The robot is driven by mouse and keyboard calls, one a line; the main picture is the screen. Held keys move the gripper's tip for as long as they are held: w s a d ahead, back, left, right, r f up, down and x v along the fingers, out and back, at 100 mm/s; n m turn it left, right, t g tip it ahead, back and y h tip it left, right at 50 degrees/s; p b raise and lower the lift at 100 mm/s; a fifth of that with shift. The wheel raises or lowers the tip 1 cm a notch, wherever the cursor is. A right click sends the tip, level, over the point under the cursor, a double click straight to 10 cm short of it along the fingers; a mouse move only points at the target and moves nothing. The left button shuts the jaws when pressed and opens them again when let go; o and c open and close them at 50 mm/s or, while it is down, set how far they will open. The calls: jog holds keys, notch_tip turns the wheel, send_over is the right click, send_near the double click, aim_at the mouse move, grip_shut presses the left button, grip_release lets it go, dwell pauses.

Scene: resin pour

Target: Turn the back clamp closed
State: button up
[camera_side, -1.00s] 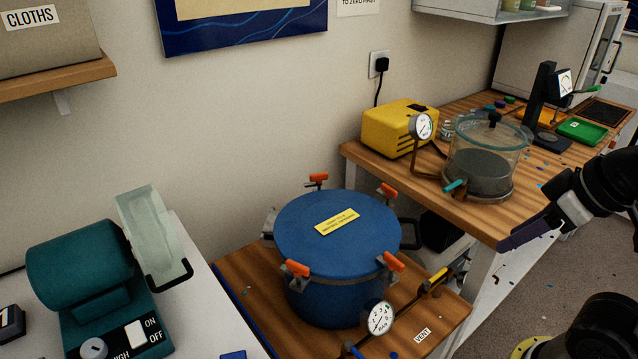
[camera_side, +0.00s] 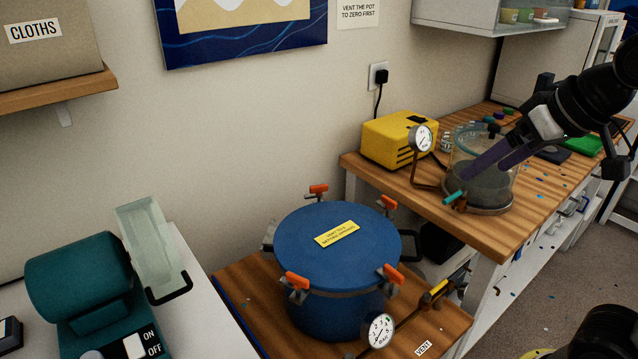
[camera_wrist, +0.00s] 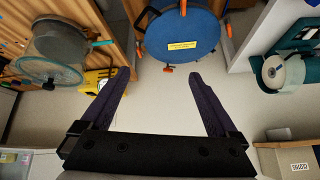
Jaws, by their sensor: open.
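The blue pressure pot (camera_side: 337,250) stands on a low wooden stand, lid on, with orange-handled clamps around its rim. The rear clamp nearest the wall (camera_side: 318,190) is at the lid's far edge; I cannot tell whether it is turned closed. Another rear clamp (camera_side: 388,203) sits to its right. Two front clamps show at left (camera_side: 297,281) and right (camera_side: 393,274).
A clear vacuum chamber (camera_side: 482,185) and yellow pump (camera_side: 395,138) stand on the bench behind and right. A gauge (camera_side: 381,331) and vent valve (camera_side: 438,288) project from the pot's front. A teal grinder (camera_side: 85,275) is at left. The wall is close behind the pot.

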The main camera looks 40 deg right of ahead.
jog(key=w+r+m, duration=0.1)
jog(key=w+r, duration=0.4)
jog(key=w, duration=0.9)
jog(key=m+g+h, duration=0.1)
jog(key=g, duration=0.2)
send_over(319, 185)
jog(key=s+a, duration=0.2)
jog(key=s, duration=0.3)
notch_tip(319, 185, down, 18)
jog(key=x, duration=1.3)
jog(key=shift+f, duration=0.15)
jog(key=c, duration=1.4)
